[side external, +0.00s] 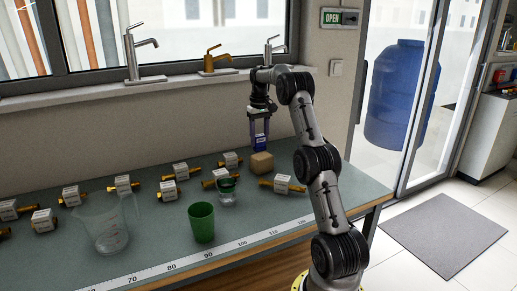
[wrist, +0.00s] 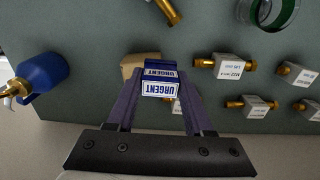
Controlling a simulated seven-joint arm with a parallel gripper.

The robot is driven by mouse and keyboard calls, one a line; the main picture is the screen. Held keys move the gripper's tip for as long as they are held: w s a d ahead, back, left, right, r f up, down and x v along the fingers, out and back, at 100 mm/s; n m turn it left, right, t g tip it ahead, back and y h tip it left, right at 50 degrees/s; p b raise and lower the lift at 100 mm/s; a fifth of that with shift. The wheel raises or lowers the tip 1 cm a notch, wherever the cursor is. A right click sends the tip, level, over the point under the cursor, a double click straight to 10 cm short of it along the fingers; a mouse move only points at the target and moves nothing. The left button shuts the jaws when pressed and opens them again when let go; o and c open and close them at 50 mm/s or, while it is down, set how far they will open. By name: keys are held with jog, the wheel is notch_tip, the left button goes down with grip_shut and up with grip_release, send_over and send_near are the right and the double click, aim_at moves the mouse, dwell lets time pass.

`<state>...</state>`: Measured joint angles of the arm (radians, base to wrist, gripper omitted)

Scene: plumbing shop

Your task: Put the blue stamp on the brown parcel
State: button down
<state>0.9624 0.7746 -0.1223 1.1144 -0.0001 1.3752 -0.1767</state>
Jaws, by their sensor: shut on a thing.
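The blue stamp (side external: 260,146) is held between the fingers of my gripper (side external: 259,138), which points down over the bench. In the wrist view the stamp (wrist: 160,73) shows a white "URGENT" label, and the fingers of my gripper (wrist: 160,92) close on its two sides. The brown parcel (side external: 261,164), a small box, sits on the bench just below the stamp. In the wrist view the parcel (wrist: 131,65) shows behind and left of the stamp, which hides part of it. I cannot tell whether stamp and parcel touch.
Several brass fittings with white labels (side external: 180,171) lie around the bench (side external: 150,244). A blue canister with a brass top (wrist: 40,73) shows left in the wrist view.

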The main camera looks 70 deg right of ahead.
aim_at(259, 147)
jog(key=shift+w+d+f, duration=0.35)
jog(key=shift+d+f, duration=0.2)
jog(key=shift+f, duration=1.8)
jog(key=shift+f, duration=0.2)
jog(key=shift+c, duration=1.4)
grip_release()
jog(key=shift+r, duration=0.15)
